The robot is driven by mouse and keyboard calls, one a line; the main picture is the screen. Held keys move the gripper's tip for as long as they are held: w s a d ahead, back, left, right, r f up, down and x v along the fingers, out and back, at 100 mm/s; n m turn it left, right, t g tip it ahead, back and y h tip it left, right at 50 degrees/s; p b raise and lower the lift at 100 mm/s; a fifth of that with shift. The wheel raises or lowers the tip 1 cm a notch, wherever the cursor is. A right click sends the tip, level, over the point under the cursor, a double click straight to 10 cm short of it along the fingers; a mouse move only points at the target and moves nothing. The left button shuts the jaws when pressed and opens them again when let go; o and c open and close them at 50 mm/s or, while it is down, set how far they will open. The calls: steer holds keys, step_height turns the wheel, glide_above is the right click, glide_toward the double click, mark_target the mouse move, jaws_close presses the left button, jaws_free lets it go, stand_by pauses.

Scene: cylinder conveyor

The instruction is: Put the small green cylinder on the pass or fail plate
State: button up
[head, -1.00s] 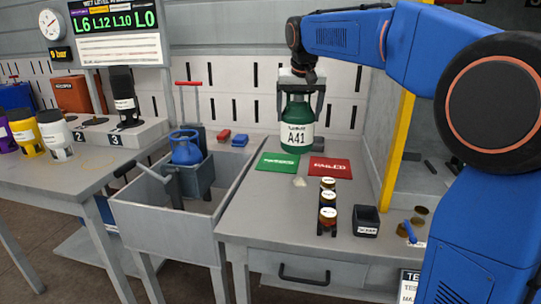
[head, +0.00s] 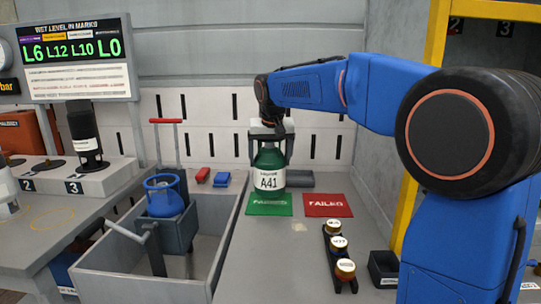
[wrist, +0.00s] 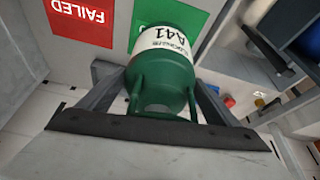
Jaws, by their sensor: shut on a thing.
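The small green cylinder (head: 269,160), with a white band reading A41, is upright in my gripper (head: 268,138). The gripper is shut on its top, with one finger on each side. The cylinder's base overlaps the back part of the green plate (head: 270,209) in the head view; I cannot tell if it touches. The red FAILED plate (head: 327,210) lies to the right, empty. In the wrist view the cylinder (wrist: 165,75) is between the fingers, with the green plate (wrist: 203,18) partly hidden behind it and the FAILED plate (wrist: 80,18) to the left.
A grey sink (head: 100,258) with a blue cylinder (head: 163,196) stands left. A rack with several capped jars (head: 338,243) and a dark box (head: 383,268) are at the front right. A yellow post (head: 420,130) stands right.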

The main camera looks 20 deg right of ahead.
mark_target(270, 170)
steer(key=shift+f, duration=1.95)
steer(key=o, duration=2)
steer(key=shift+f, duration=0.1)
steer(key=v, duration=1.2)
steer(key=shift+s, duration=0.1)
